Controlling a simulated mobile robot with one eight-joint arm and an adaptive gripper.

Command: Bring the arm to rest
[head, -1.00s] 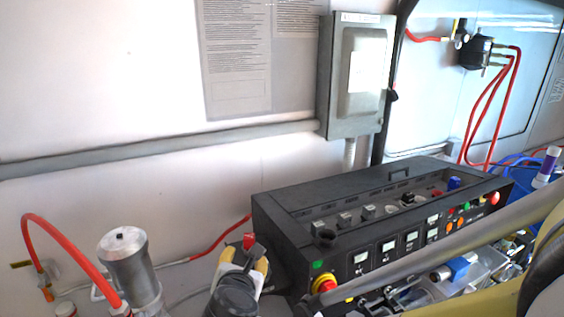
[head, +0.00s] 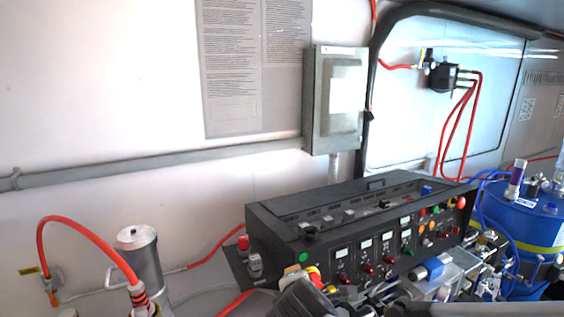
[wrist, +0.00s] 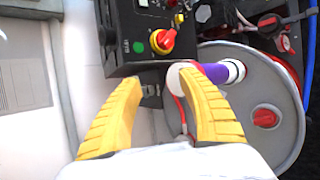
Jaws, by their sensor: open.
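My gripper (wrist: 158,82) shows in the wrist view as two yellow ribbed fingers, spread apart with nothing held between them. Beyond the fingertips are the lower edge of the black control box (wrist: 120,62) and its red and yellow knob (wrist: 162,41). A white and purple cylinder (wrist: 222,72) lies beyond the right finger, over a round grey lid. In the head view the dark end of my arm is at the bottom centre, in front of the black control box (head: 290,226). The fingers are mostly hidden there.
A grey electrical box (head: 335,100) is on the wall. A blue drum (head: 525,222) stands at the right.

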